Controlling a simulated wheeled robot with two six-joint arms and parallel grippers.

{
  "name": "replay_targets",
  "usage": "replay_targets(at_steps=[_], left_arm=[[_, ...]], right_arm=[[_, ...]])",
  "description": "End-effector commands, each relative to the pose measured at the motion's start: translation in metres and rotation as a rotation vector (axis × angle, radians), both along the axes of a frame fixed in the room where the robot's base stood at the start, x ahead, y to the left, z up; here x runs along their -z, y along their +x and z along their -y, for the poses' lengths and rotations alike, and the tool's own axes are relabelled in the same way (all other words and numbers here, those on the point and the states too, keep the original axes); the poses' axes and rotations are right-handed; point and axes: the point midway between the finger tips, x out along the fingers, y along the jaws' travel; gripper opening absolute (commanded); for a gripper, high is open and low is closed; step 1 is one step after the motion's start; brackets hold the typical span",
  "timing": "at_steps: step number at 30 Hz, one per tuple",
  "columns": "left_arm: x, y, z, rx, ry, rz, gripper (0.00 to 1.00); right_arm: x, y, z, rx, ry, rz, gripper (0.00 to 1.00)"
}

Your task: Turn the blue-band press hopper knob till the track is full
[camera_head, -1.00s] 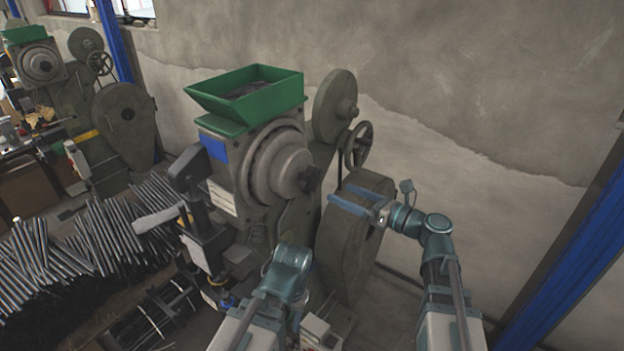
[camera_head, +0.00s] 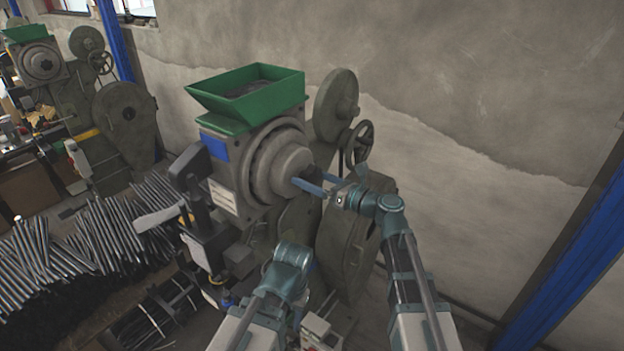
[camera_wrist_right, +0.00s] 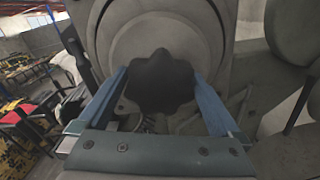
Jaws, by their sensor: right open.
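The press with the blue band (camera_head: 214,147) stands in the middle of the head view, with a green hopper (camera_head: 240,100) on top holding dark small parts. Its round grey drum (camera_head: 279,165) faces me. The dark lobed knob (camera_wrist_right: 160,82) shows in the right wrist view at the drum's centre. In the head view the gripper hides the knob. My left arm's teal wrist shows low in the middle; its fingers are hidden. The track's fill cannot be seen.
A handwheel (camera_head: 359,143) and large grey discs (camera_head: 337,106) sit right of the drum. A second press (camera_head: 40,65) stands at the back left. Bundles of metal rods (camera_head: 110,235) lie at the left. A concrete wall is behind.

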Motion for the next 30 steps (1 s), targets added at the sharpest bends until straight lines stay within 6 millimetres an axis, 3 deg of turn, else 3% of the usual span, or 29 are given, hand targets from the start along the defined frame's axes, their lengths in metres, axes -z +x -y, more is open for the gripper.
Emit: replay_targets(at_steps=[2,12,22,30], left_arm=[[0.0,0.0,0.0,0.0,0.0,0.0,0.5],[0.0,0.0,0.0,0.0,0.0,0.0,0.5],[0.0,0.0,0.0,0.0,0.0,0.0,0.5],[0.0,0.0,0.0,0.0,0.0,0.0,0.5]], right_arm=[[0.0,-0.0001,0.0002,0.0,0.0,0.0,0.95],[0.0,-0.0002,0.0004,0.0,0.0,0.0,0.33],[0.0,-0.0003,0.0004,0.0,-0.032,0.044,0.31],[0.0,-0.0005,0.0002,0.0,-0.146,0.201,0.31]])
